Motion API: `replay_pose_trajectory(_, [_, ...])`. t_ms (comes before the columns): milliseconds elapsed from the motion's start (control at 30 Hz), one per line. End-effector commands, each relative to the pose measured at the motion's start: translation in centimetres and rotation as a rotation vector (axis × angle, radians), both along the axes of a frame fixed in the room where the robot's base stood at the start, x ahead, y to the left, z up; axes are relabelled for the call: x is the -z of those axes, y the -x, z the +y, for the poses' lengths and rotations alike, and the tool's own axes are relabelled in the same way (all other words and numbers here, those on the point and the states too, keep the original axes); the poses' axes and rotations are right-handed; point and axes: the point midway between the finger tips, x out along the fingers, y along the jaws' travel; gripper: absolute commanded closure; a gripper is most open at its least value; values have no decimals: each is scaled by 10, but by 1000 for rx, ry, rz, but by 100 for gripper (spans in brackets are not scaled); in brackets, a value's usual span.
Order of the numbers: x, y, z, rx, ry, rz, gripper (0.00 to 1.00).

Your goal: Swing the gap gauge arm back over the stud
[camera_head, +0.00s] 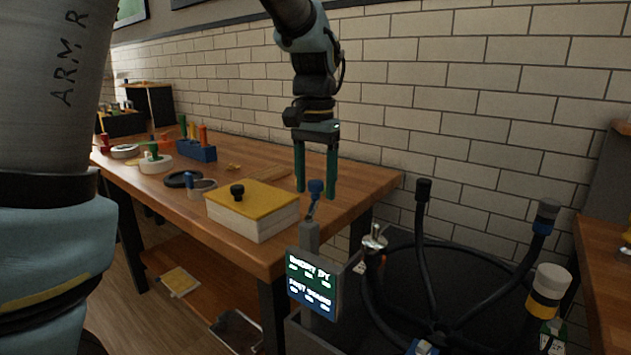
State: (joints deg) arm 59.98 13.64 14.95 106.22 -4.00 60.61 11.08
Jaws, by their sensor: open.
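My gripper (316,193) hangs pointing down, with its two green fingers apart and nothing visibly clamped. The lever rises from a grey post (310,238) at the table's front corner. A bright metal piece with an upright pin (375,237) sits to the right of the post. I cannot tell for certain which of these parts are the gauge arm and the stud.
A dark sign with lit text (312,284) is below the post. A yellow-lidded white box (252,208) stands on the wooden table (345,190), with a blue block (196,151) and several rings farther back. Black curved stalks (422,225) rise at the right, near a brick wall.

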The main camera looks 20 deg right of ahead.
Motion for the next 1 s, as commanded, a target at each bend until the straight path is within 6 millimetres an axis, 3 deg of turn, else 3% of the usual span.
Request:
replay_pose_trajectory(267, [1, 0, 0, 0, 0, 0, 34])
replay_pose_trajectory(833, [1, 0, 0, -1, 0, 0, 98])
replay_pose_trajectory(1000, [1, 0, 0, -1, 0, 0, 100])
